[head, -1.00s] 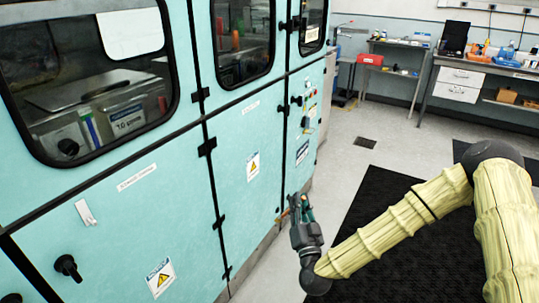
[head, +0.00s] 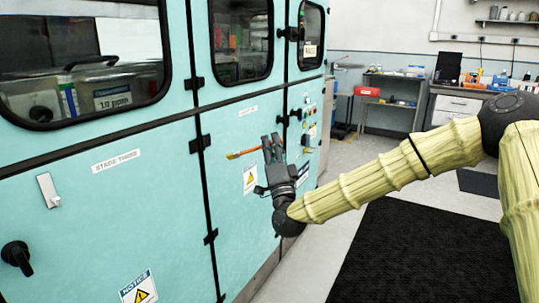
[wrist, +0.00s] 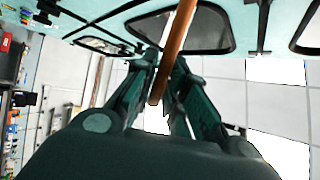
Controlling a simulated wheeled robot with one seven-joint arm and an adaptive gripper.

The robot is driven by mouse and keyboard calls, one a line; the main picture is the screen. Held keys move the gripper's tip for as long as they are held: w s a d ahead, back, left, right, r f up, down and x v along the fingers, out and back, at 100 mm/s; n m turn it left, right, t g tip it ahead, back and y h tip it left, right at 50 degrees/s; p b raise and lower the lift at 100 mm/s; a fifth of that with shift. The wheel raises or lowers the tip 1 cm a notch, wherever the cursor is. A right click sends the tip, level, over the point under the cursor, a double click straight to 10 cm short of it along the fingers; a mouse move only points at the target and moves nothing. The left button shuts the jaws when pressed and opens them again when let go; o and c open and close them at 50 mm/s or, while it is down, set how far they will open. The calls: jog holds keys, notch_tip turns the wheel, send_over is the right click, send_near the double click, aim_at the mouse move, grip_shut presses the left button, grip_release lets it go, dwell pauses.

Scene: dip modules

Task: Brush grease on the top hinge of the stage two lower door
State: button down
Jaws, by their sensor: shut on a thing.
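My gripper (head: 272,150) is shut on a brush (head: 243,152) with an orange-brown handle, held roughly level and pointing left in the head view. The brush (wrist: 174,45) also shows between my fingers in the wrist view; its bristles cannot be made out. Behind it is the middle lower door (head: 235,205), whose small label is unreadable. A black upper hinge (head: 200,143) sits on this door's left seam, left of the brush tip and apart from it in the picture. A lower hinge (head: 210,237) is on the same seam.
The lower door labelled "STAGE THREE" (head: 90,215) has a black knob (head: 17,257) and a light latch (head: 48,190). Windowed upper doors (head: 240,42) stand above. A dark mat (head: 400,255) lies on the open floor at right. Benches (head: 455,105) stand far back.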

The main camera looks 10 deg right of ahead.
jog(key=shift+w+a+r+m+y+b, duration=0.1)
jog(key=shift+a+r+m+y+b, duration=0.15)
jog(key=shift+r, duration=0.25)
jog(key=shift+w+a+r+m+y+b, duration=0.15)
jog(key=shift+a+r+b, duration=0.15)
jog(key=shift+r, duration=0.2)
jog(key=shift+h, duration=0.4)
jog(key=shift+w+a, duration=0.85)
jog(key=shift+a, duration=0.3)
jog(key=shift+w+a, duration=0.8)
jog(key=shift+a, duration=0.35)
jog(key=shift+w+a, duration=0.6)
jog(key=shift+a, duration=0.25)
jog(key=shift+d, duration=0.1)
jog(key=shift+w+d+f+b, duration=0.1)
jog(key=shift+w+d+b, duration=0.05)
jog(key=shift+w+d, duration=0.5)
jog(key=shift+w+d+r+b, duration=0.15)
jog(key=shift+w+d, duration=0.25)
jog(key=shift+w, duration=0.4)
jog(key=shift+w+d+f+b, duration=0.15)
jog(key=shift+w+d, duration=0.4)
jog(key=shift+w, duration=0.2)
jog(key=shift+s+a+y, duration=0.1)
jog(key=shift+a+y, duration=0.05)
jog(key=shift+y, duration=0.15)
